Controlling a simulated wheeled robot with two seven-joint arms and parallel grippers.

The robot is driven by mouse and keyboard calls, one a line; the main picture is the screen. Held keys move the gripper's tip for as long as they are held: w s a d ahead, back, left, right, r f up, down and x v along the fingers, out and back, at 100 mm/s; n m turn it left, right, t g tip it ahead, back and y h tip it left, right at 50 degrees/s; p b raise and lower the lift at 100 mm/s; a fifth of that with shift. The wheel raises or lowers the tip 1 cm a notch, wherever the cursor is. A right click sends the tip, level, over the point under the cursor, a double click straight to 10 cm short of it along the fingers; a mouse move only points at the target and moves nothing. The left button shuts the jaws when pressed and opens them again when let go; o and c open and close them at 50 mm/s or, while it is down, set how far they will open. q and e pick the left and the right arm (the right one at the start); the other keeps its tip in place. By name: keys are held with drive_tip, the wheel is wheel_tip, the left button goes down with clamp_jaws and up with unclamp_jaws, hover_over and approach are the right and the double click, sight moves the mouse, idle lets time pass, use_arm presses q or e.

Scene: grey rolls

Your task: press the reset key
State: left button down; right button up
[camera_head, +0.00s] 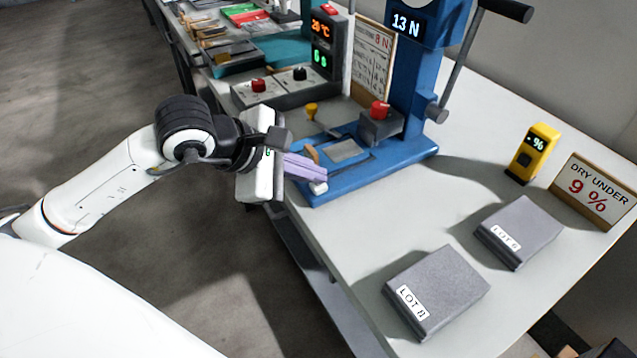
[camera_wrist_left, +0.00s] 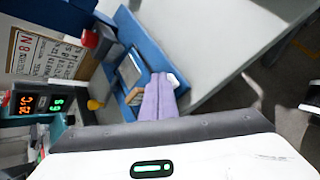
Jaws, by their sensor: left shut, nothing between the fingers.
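A blue press (camera_head: 395,155) stands on the table with a display (camera_head: 405,25) reading 13 N. Its base carries a grey plate (camera_head: 343,151), a tan piece (camera_head: 313,153) and a small white key-like piece (camera_head: 318,188) at the near edge. No reset label is readable. My left gripper (camera_head: 325,175) has purple fingers shut and empty over the near end of the base. In the left wrist view the fingertips (camera_wrist_left: 161,76) lie beside the white piece (camera_wrist_left: 173,80) and the tan piece (camera_wrist_left: 135,95); contact cannot be told. My right gripper is out of view.
A grey block with a red knob (camera_head: 380,109) and a yellow knob (camera_head: 311,109) are near the press. A control box (camera_head: 270,93) stands behind. Two grey blocks (camera_head: 445,285) (camera_head: 520,230), a yellow meter (camera_head: 533,152) and a sign (camera_head: 593,193) stand right. Table between is clear.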

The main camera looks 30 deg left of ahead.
use_arm(q)
drive_tip(key=shift+f+b, duration=0.3)
drive_tip(key=shift+r, duration=0.15)
idle(0.5)
drive_tip(key=shift+r+p, duration=0.45)
drive_tip(key=shift+r, duration=0.35)
wheel_tip(320, 180, up, 5)
drive_tip(key=p, duration=0.3)
idle(0.5)
